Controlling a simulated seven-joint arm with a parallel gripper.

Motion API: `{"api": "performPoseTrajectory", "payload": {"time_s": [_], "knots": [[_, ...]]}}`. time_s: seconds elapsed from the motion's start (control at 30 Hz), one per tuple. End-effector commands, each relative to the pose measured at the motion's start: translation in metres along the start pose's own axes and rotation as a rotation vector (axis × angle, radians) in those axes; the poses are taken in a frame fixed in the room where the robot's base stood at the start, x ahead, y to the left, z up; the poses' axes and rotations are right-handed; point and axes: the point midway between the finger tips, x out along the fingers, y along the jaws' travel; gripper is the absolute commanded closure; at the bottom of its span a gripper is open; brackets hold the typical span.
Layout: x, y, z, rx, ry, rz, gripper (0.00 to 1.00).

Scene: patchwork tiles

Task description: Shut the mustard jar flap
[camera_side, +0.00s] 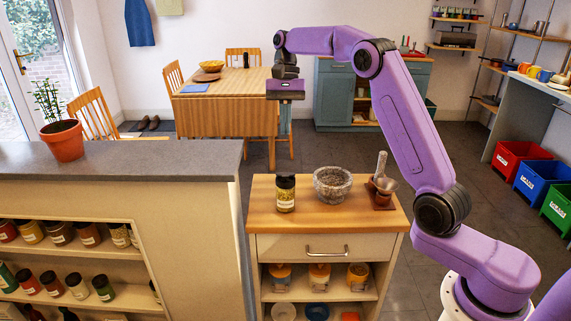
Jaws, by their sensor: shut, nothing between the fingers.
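A jar (286,195) with a dark top, a pale label and yellowish-green contents stands upright on the wooden top of the small cart, near its left side. I take it for the mustard jar; its label is too small to read. Its dark lid (286,179) is small in view, and I cannot tell how far its flap stands open. My gripper (285,131) points down above the jar, shut and empty, with a visible gap between the fingertips and the lid.
A grey counter (130,158) with a potted plant (63,140) lies to the left. The cart top's front strip is clear.

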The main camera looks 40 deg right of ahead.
Motion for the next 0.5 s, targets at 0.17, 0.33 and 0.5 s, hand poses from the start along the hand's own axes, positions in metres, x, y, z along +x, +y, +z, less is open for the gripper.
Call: {"api": "performPoseTrajectory", "payload": {"time_s": [0.17,0.33,0.5], "knots": [[0.022,0.0,0.001,0.0,-0.002,0.003,1.0],[0.046,0.001,0.001,0.0,-0.002,0.003,1.0],[0.071,0.001,0.001,0.0,-0.002,0.003,1.0]]}}
